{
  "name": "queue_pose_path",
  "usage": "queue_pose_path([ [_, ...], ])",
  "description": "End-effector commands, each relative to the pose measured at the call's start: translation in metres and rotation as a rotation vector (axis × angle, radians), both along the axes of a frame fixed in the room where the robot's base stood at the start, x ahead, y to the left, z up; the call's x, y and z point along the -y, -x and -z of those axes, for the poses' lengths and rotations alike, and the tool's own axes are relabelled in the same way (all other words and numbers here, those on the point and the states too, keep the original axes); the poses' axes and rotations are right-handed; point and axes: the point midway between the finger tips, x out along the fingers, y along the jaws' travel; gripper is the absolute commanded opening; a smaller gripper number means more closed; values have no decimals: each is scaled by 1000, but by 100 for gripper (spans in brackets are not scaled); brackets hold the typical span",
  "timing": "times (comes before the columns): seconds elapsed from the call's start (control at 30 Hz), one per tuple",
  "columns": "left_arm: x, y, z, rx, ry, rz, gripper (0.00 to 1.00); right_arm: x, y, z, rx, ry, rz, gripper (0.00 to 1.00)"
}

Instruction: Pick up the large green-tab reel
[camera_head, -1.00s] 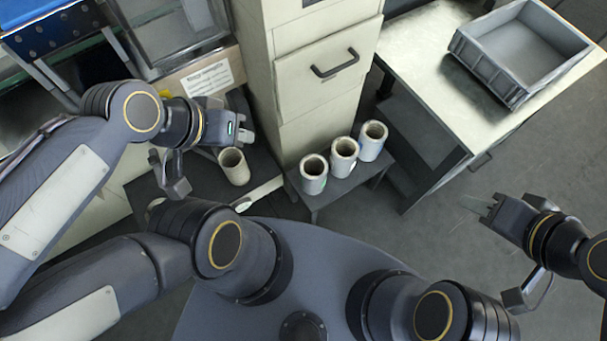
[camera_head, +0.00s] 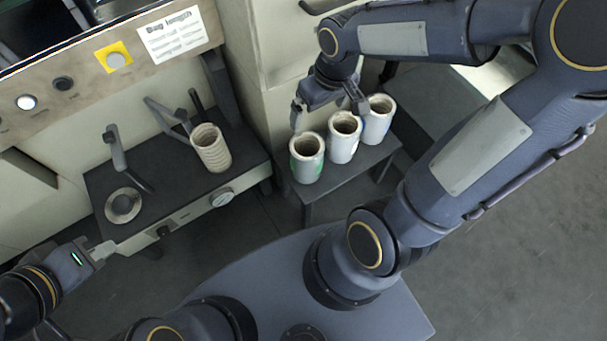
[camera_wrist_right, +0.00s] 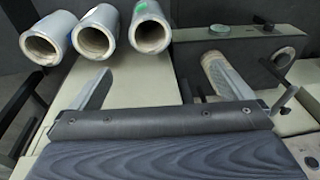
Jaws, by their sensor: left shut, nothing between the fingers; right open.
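The green-tab reel (camera_head: 308,170) is the leftmost of three pale, upright, hollow reels on a small dark stand (camera_head: 326,188). A green mark shows on its left side, and it appears at the top in the right wrist view (camera_wrist_right: 160,12). The middle reel (camera_head: 342,151) and the right reel (camera_head: 373,132), with a blue mark, stand beside it. My right gripper (camera_head: 330,116) is open and empty, just above and behind the reels; its fingers also show in the right wrist view (camera_wrist_right: 163,84). My left gripper (camera_head: 110,248) is shut and empty at the lower left.
A dark machine shelf (camera_head: 165,180) to the left holds another hollow reel (camera_head: 212,150) and a ring-shaped part (camera_head: 123,205). A panel with buttons and a label (camera_head: 172,35) is above. A cream cabinet (camera_head: 285,100) stands behind the reels. My right arm crosses the right side.

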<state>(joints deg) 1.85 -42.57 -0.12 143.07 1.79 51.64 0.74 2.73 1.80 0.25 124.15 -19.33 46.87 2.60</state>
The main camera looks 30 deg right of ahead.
Motion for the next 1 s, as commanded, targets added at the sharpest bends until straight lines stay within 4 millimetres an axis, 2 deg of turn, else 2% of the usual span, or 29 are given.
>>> queue_pose_path([
  [0.03,0,0,42,0,0,0,0,0,-11,58,-34,21,-32,100],
  [0.1,0,0,64,0,0,0,0,0,-24,97,-65,50,-71,100],
  [0.2,0,0,87,0,0,0,0,0,-37,141,-100,79,-117,100],
  [0.3,0,0,100,1,0,0,0,-1,-45,168,-119,97,-147,100],
  [0.6,0,0,114,1,0,0,0,-1,-49,204,-132,109,-167,100],
  [0.77,0,0,122,1,0,0,0,-1,-50,217,-132,108,-167,100],
  [1.0,0,0,145,1,0,0,0,0,-51,254,-133,108,-166,100],
])
